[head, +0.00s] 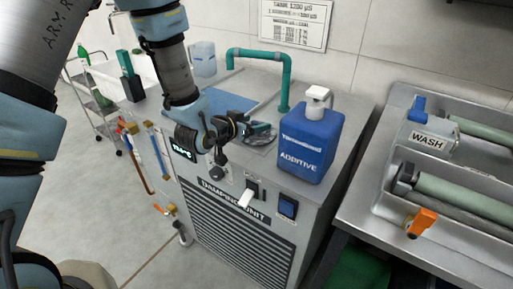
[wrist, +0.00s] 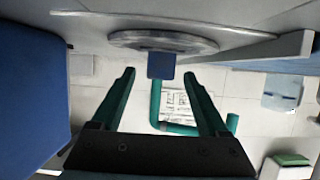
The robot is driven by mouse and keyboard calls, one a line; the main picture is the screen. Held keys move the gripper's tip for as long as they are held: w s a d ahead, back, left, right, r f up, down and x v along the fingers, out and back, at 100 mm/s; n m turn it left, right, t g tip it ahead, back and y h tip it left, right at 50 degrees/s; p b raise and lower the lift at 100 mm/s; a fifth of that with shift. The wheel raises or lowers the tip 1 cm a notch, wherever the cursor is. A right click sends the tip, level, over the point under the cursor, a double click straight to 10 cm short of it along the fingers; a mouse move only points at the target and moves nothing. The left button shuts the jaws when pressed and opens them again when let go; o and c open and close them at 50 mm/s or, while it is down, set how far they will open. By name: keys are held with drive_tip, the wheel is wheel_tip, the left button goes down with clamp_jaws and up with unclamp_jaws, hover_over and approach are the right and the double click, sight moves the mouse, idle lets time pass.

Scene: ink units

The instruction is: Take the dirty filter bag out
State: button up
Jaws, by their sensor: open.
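My gripper (head: 250,127) is low over the top of the grey damping unit (head: 243,232), beside the blue additive jug (head: 310,142). In the wrist view my gripper (wrist: 159,76) has its two teal fingers apart. A small blue square tab (wrist: 161,66) shows between the fingertips, in front of a round grey rim or lid (wrist: 118,40); a clear grip on it is not visible. In the head view the round part (head: 264,139) is partly behind the gripper. No filter bag can be made out clearly; the inside of the round part is hidden.
A teal pipe (head: 258,54) arches behind the gripper. A blue panel (head: 226,104) lies on the unit top, with a clear jug (head: 203,60) behind. A trolley (head: 98,99) stands at far left.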

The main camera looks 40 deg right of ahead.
clamp_jaws()
idle(0.7)
